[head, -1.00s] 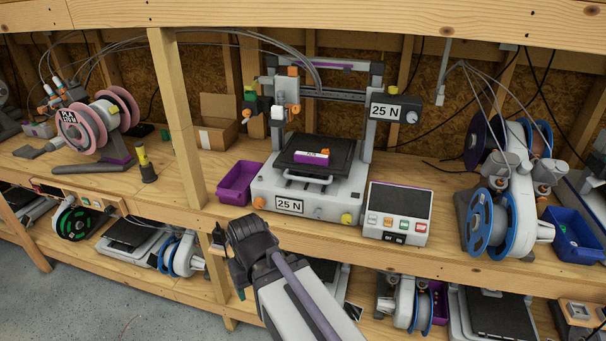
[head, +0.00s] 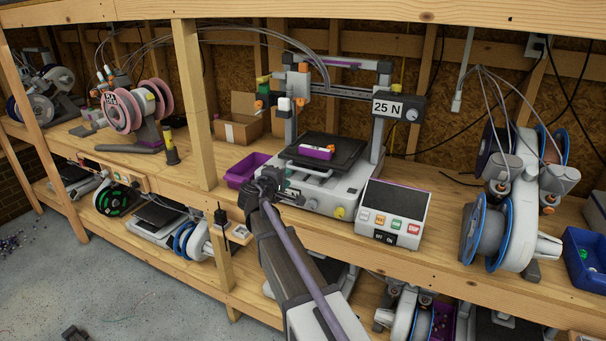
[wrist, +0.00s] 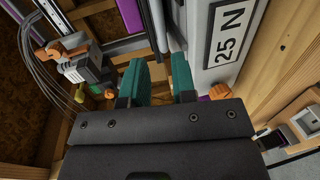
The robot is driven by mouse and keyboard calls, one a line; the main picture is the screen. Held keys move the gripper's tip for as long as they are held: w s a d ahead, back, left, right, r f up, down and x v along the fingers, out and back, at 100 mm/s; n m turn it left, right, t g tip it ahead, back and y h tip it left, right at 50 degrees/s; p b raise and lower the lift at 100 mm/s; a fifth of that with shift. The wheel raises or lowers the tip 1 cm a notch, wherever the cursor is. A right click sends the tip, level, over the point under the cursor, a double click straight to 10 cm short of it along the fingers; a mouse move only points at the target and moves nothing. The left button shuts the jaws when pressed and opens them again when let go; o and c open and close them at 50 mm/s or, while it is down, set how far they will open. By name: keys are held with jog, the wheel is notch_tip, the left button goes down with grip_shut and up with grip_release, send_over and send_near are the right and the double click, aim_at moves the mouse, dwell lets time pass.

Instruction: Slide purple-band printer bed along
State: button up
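The printer with a purple band (head: 343,65) on its top bar stands on the middle shelf. Its black bed (head: 338,147) carries a small purple block (head: 317,153) with an orange bit. A pale handle (head: 312,172) shows at the bed's front edge. My gripper (head: 266,181) is in front of the printer's left front corner and covers part of its base and "25 N" label. In the wrist view, my gripper's two teal fingers (wrist: 161,78) are apart with a gap between them. Dark and grey bars lie just past them; I cannot tell whether any contact is made.
A purple bin (head: 246,170) stands left of the printer and a control box (head: 394,212) stands right. A wooden post (head: 194,100) rises at the left. Blue-rimmed spools (head: 490,230) are further right. Other printers fill the lower shelf.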

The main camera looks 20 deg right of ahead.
aim_at(299, 170)
jog(key=b+x, duration=0.2)
jog(key=x, duration=0.8)
jog(key=shift+d, duration=0.3)
jog(key=shift+c, duration=0.2)
grip_shut()
